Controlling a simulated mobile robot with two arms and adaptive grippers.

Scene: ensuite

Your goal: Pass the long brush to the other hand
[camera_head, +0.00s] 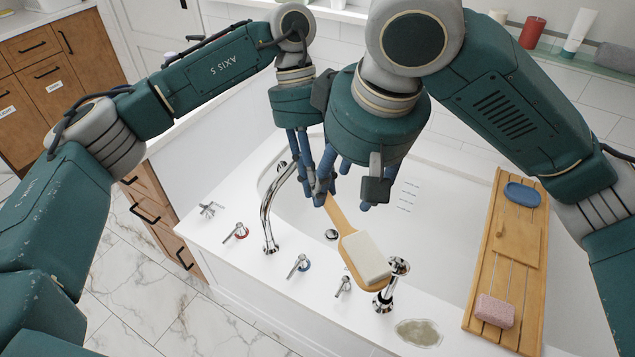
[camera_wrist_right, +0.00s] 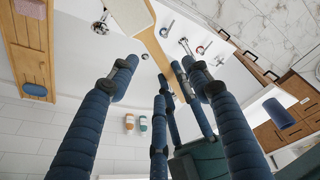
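The long brush has a wooden handle (camera_head: 338,214) and a broad head (camera_head: 366,258) with a pale pad. It hangs tilted over the tub's front rim, head low and to the right. My left gripper (camera_head: 320,180) is closed around the handle's upper end, which its fingers partly hide. My right gripper (camera_head: 358,188) is just right of the left one, above the brush. In the right wrist view its fingers (camera_wrist_right: 160,68) are spread apart, with the handle (camera_wrist_right: 154,45) and the left gripper's fingers (camera_wrist_right: 172,108) showing between them; no contact with the handle is visible.
The white tub (camera_head: 435,220) lies below. A chrome spout (camera_head: 268,215), several taps and a chrome upright fitting (camera_head: 385,290) stand on its front rim near the brush. A wooden caddy (camera_head: 480,260) with a blue item and pink sponge spans the right side.

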